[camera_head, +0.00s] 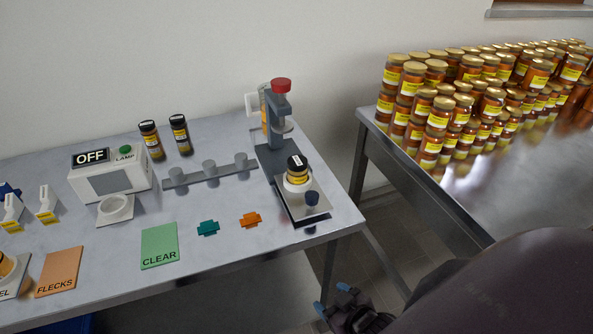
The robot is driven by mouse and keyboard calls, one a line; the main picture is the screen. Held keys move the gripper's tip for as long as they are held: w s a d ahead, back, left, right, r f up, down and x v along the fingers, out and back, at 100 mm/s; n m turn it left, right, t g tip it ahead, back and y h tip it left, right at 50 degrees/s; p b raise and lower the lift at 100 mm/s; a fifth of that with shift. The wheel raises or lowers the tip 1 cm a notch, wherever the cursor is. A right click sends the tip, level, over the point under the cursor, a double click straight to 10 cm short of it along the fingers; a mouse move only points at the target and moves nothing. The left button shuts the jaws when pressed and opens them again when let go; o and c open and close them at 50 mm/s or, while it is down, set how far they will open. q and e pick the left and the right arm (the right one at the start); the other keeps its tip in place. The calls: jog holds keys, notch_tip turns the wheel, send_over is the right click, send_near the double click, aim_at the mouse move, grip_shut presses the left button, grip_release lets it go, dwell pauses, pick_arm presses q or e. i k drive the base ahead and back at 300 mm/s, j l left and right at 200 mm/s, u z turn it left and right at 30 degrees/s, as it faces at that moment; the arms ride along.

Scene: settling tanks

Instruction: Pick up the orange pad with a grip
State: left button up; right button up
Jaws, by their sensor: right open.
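The small orange pad (250,220) with a grip lies on the grey table near its front edge, right of a similar teal pad (208,228). My right gripper (333,298) is low at the bottom of the head view, in front of the table's right end. Its blue-tipped fingers are apart and empty, and it is clear of the orange pad. My dark right arm fills the lower right corner. I do not see my left gripper.
A press-like stand (279,150) holds a jar right of the orange pad. A green CLEAR card (159,246) and an orange FLECKS card (59,272) lie left. A lamp box (110,176) stands behind. Many honey jars (437,118) are stacked on the right table.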

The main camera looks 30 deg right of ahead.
aim_at(250, 217)
jog(key=i+j, duration=0.1)
jog(key=j, duration=0.65)
jog(key=i+j, duration=0.15)
jog(key=j, duration=0.2)
jog(key=j+z, duration=0.25)
jog(key=i+j+z, duration=0.1)
jog(key=j+z, duration=0.15)
jog(key=j, duration=0.15)
jog(key=z, duration=1.15)
